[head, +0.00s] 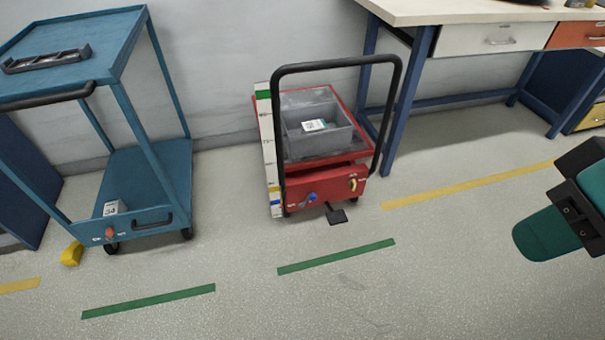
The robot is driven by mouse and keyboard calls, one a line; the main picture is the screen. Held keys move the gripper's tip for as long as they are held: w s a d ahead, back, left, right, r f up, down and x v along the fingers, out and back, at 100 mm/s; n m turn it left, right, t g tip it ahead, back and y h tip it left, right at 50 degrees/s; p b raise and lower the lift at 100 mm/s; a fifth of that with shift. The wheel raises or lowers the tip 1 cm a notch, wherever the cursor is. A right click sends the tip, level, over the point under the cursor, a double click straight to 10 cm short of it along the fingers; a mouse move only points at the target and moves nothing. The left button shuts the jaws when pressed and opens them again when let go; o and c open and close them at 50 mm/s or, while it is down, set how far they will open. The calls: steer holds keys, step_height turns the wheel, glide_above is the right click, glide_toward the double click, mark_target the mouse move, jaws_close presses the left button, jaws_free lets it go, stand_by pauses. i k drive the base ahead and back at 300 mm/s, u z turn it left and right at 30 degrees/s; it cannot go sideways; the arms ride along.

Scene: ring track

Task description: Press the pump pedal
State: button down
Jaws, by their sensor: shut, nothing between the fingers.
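The black pump pedal (336,215) sticks out low at the front of a red lift cart (338,190), just above the floor and right of the middle of its front face. Nothing touches the pedal, and its top shows clearly. The cart's red platform (357,148) carries a grey bin with a white label and has a black push handle (283,135) arching over it. My gripper is not in view.
A blue trolley (150,175) stands at the left, with a yellow block (72,253) by its wheel. A striped height scale (268,150) stands at the cart's left side. A workbench (450,12) is at the back right. The floor before the cart is clear, with green tape (336,256).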

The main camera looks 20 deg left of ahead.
mark_target(334, 217)
steer(key=u, duration=0.75)
steer(key=i, duration=1.1)
steer(key=z, duration=0.3)
